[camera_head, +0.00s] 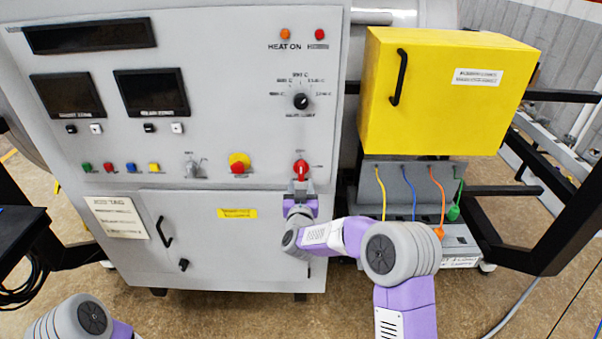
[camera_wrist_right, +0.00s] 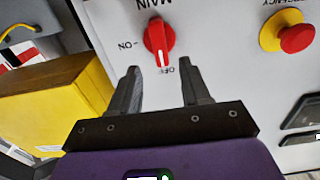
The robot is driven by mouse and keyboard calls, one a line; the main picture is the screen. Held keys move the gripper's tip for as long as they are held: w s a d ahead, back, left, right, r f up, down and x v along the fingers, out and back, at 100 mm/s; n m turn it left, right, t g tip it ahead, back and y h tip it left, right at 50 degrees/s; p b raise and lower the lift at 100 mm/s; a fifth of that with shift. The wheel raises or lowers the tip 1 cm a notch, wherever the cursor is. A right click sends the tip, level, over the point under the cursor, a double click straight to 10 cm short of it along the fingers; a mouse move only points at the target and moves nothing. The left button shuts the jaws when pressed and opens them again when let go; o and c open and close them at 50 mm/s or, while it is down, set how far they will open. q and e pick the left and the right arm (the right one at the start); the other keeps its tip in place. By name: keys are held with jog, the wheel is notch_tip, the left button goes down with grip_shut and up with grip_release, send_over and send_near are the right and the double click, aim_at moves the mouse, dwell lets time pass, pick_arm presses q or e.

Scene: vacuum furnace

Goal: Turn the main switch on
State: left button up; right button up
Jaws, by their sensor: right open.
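The main switch is a red rotary knob (camera_head: 301,169) at the lower right of the grey control panel (camera_head: 230,100). In the right wrist view the knob (camera_wrist_right: 159,42) sits under an upside-down "MAIN" label, with its white pointer line toward "OFF". My right gripper (camera_head: 300,186) is just below the knob in the head view. In the right wrist view its two fingers (camera_wrist_right: 158,82) are apart, with nothing between them, and their tips are close to the knob but not around it. My left gripper is out of view; only part of my left arm shows at the bottom left.
A red-and-yellow emergency button (camera_head: 239,163) is left of the knob. A black selector dial (camera_head: 301,101) is above it. A yellow box (camera_head: 435,95) juts out at the right, over several coloured cables (camera_head: 410,190). A cabinet door (camera_head: 150,235) is below the panel.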

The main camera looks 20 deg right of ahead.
aim_at(301, 172)
jog(key=shift+x, duration=2.85)
jog(key=shift+f, duration=0.1)
jog(key=shift+c, duration=0.3)
grip_shut()
